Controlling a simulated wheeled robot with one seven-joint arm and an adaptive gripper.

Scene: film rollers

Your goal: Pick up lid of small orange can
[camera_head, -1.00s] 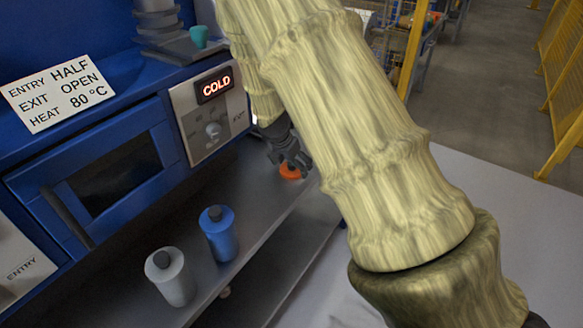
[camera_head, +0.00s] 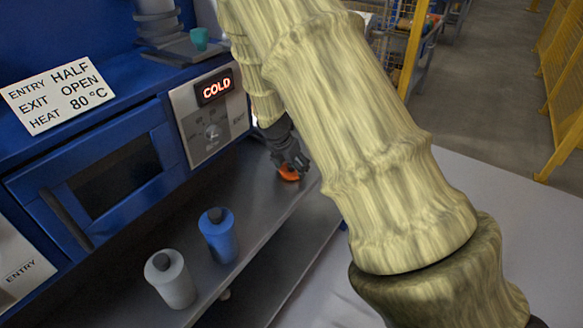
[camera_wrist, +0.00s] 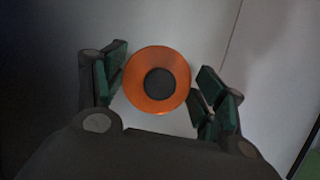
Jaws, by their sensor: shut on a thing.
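The small orange can (camera_head: 289,174) stands on the grey metal shelf in front of the machine, mostly hidden by my gripper in the head view. In the wrist view its round orange lid (camera_wrist: 140,92), with a dark knob (camera_wrist: 160,83) at its centre, lies between my fingers. The can's body below is hidden in the wrist view. I cannot tell whether the lid is raised off the can.
A blue can (camera_head: 219,241) and a white can (camera_head: 171,283), both with dark knobs, stand nearer on the shelf (camera_head: 262,232). The blue machine with a COLD display (camera_head: 216,87) rises behind. A teal cup (camera_head: 199,39) sits on top. Yellow fencing (camera_head: 566,110) is far right.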

